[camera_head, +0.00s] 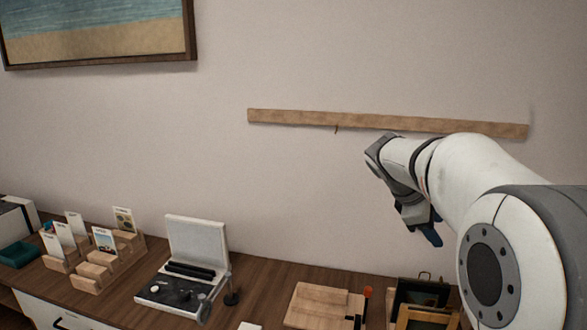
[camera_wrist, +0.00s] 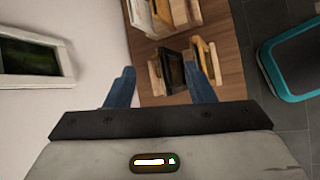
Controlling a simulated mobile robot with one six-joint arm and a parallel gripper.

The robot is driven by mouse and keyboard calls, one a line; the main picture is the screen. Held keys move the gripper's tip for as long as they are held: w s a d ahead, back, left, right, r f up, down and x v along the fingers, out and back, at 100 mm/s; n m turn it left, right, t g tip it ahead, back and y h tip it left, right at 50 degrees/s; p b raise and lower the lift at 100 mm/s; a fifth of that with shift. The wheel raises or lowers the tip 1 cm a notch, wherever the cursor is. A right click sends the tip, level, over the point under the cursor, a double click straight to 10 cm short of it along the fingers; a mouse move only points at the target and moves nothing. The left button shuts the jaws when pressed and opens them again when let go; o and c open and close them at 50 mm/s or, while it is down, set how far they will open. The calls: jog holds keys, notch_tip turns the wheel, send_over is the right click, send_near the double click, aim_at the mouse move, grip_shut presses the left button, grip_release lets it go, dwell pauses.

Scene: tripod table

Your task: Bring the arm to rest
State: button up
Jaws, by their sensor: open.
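My arm reaches in from the right of the head view, raised in front of the wall. My gripper (camera_head: 424,232) hangs at its end, above the right part of the wooden table (camera_head: 262,285). In the wrist view my gripper (camera_wrist: 160,90) has its two blue fingers spread apart, with nothing between them. The fingers touch nothing that I can see. The table also shows in the wrist view (camera_wrist: 222,35), beyond the fingertips.
A wooden rail (camera_head: 300,118) with a peg is on the wall close behind my arm. Below stand framed items (camera_head: 425,292), wooden boards (camera_head: 318,305), an open white case (camera_head: 197,245) and card holders (camera_head: 92,268). A teal-rimmed bin (camera_wrist: 285,95) stands on the floor.

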jog(key=s+a+f+m+y+b, duration=0.2)
jog(key=s+a+f+m, duration=0.4)
jog(key=s+f, duration=0.3)
jog(key=s+a+f+m+t+y+b, duration=0.1)
jog(key=s+a+f+m+y+b, duration=0.2)
jog(key=s, duration=1)
jog(key=a+f+m+y, duration=0.2)
jog(key=a+f+m, duration=0.1)
jog(key=a+f, duration=0.2)
notch_tip(320, 180, down, 3)
jog(key=shift+s+a+r+y, duration=0.2)
jog(key=shift+s+a+y, duration=0.1)
jog(key=shift+a, duration=0.05)
dwell(0.4)
